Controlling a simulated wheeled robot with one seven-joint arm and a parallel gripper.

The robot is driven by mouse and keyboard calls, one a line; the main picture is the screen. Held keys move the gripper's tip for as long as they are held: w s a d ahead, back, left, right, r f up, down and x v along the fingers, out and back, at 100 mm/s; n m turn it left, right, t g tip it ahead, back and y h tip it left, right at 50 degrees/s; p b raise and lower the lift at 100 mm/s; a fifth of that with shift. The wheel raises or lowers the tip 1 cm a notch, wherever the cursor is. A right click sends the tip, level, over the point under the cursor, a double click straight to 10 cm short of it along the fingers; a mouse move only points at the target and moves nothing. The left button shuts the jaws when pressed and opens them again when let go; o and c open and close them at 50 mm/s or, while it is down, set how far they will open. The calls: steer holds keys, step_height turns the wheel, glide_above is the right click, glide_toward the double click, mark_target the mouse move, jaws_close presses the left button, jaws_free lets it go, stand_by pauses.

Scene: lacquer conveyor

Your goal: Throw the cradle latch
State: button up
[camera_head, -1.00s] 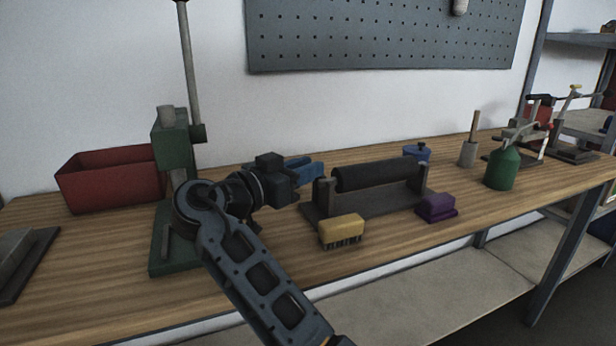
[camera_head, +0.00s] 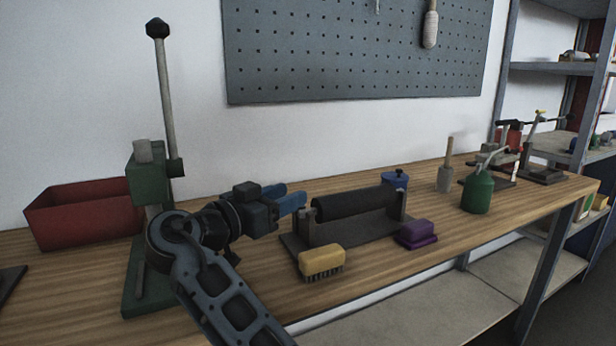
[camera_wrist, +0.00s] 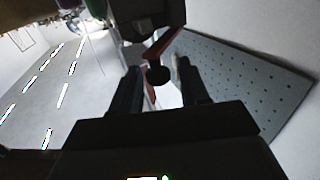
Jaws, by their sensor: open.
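A dark roller (camera_head: 355,203) lies in a grey cradle (camera_head: 345,238) with upright end posts on the wooden bench. My gripper (camera_head: 291,200) is open at the cradle's left end, its blue fingers pointing right, close to the left post. In the wrist view, a red lever with a black ball knob (camera_wrist: 158,75) shows between the open fingers of my gripper (camera_wrist: 157,68), below a dark block (camera_wrist: 148,18). The fingers are apart from each other, and I see no grip on the knob. This lever looks like the latch; in the head view my gripper hides it.
A yellow brush (camera_head: 321,260) and a purple block (camera_head: 416,234) lie in front of the cradle. A blue pot (camera_head: 396,181) stands behind it. A green press (camera_head: 146,220) and red bin (camera_head: 85,210) are at left; a green bottle (camera_head: 477,193) is right.

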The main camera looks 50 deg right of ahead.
step_height(320, 180, up, 3)
steer(key=s+d+r, duration=0.7)
steer(key=s+d, duration=0.1)
steer(key=shift+d+r, duration=0.2)
